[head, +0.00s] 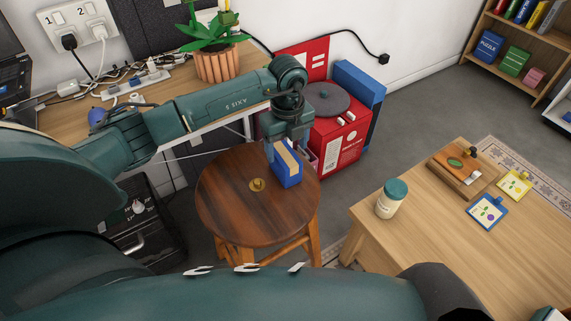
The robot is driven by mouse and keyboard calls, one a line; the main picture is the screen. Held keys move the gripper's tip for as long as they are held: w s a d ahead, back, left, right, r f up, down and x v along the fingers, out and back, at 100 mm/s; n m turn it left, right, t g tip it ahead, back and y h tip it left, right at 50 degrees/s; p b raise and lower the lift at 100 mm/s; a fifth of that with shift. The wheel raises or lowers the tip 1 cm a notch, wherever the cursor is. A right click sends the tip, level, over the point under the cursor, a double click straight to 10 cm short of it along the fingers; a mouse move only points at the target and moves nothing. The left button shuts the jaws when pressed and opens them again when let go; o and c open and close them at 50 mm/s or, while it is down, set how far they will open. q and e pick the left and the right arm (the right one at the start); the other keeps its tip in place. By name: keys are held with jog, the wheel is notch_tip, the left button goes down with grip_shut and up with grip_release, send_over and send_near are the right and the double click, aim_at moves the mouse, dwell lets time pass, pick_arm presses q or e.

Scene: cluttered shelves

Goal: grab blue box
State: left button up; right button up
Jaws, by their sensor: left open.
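A small blue box (288,177) with a tan top stands on the round wooden stool (240,213), near its back right edge. My left gripper (284,148) reaches in from the left and points down at the box. It is open, with its fingers at the top of the box. I cannot tell whether they touch it, and the gripper hides part of the box's back. My right gripper is not in view.
A small brass-coloured object (257,185) lies on the stool. Behind stand a red box (340,140) and a tall blue panel-like box (366,82). A potted plant (215,65) is on the desk. A table with a jar (391,200) is at right.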

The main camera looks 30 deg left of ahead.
aim_at(285, 154)
pick_arm(q)
jog(key=f, duration=0.3)
jog(key=f+b, duration=0.1)
jog(key=f, duration=0.1)
jog(key=shift+s+a+f, duration=0.15)
jog(key=shift+s+f, duration=0.05)
jog(key=shift+s, duration=0.05)
jog(key=c, duration=1.1)
jog(key=shift+r, duration=0.1)
